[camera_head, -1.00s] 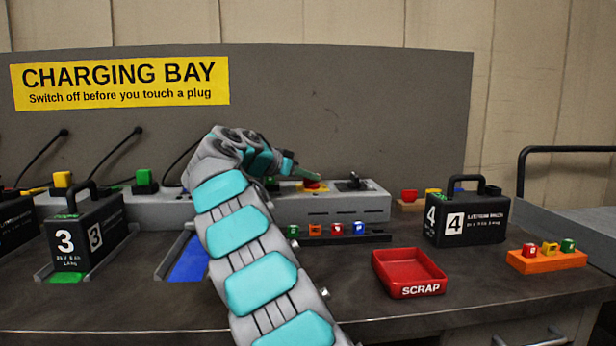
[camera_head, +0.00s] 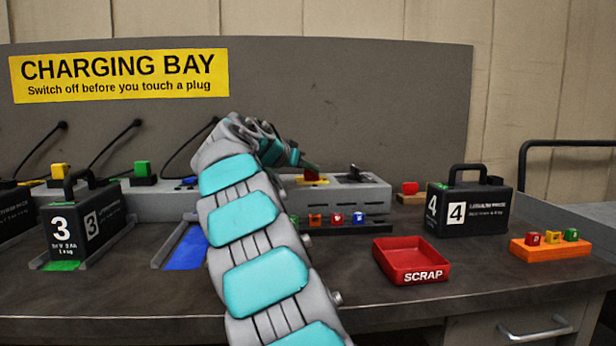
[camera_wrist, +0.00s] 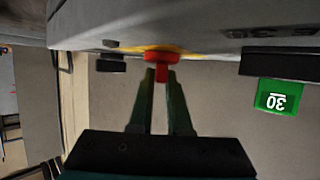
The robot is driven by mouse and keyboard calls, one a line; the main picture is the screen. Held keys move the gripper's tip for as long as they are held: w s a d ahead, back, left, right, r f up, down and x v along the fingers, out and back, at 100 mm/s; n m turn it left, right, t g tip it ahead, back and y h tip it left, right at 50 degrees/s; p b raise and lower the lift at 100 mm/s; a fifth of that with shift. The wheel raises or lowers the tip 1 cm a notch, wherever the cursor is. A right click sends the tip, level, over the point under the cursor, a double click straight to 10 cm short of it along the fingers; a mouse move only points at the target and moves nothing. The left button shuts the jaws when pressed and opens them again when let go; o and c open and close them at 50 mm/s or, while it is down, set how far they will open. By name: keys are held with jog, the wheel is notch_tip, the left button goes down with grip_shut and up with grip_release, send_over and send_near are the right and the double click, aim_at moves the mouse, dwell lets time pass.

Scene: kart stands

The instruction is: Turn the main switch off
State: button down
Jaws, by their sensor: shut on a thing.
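The main switch is a red knob (camera_head: 311,175) on a yellow plate (camera_head: 323,182), on top of the grey charging box (camera_head: 365,198). In the wrist view the red knob (camera_wrist: 157,57) shows in front of the yellow plate, at the fingertips. My gripper (camera_head: 306,167) reaches it from the left, and the dark green fingers (camera_wrist: 160,78) are shut on the knob. The arm hides part of the box in the head view. I cannot tell the knob's setting.
A black lever (camera_head: 354,175) stands right of the switch. Several coloured plugs sit in a dark rack (camera_head: 377,221) in front. A red scrap tray (camera_head: 408,275) and battery 4 (camera_head: 490,208) are to the right. A green tag 30 (camera_wrist: 278,97) shows in the wrist view.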

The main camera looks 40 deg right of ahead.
jog(key=shift+s+f+n+t+b, duration=0.15)
jog(key=shift+f+n+t+b, duration=0.05)
jog(key=shift+n+t+b, duration=0.25)
jog(key=shift+s+r+n+t+y+b, duration=0.15)
jog(key=shift+n+t+y+b, duration=0.3)
jog(key=shift+n+t, duration=0.4)
jog(key=shift+r+n+t+y+p, duration=0.2)
jog(key=shift+n+t+y+p, duration=0.25)
jog(key=shift+n+t+y, duration=0.45)
jog(key=n+t+y+p, duration=0.1)
jog(key=n+t+p, duration=0.1)
jog(key=shift+s+d+r+n+y+p, duration=0.1)
jog(key=shift+d+n+y+p, duration=0.05)
jog(key=shift+n+y+p, duration=0.2)
jog(key=shift+d+n+t+y+p, duration=0.1)
jog(key=shift+n+t+y+p, duration=0.4)
jog(key=shift+t+p, duration=0.2)
jog(key=shift+f+n+y, duration=0.25)
jog(key=shift+y, duration=0.15)
jog(key=c, duration=0.9)
grip_release()
jog(key=shift+o, duration=0.2)
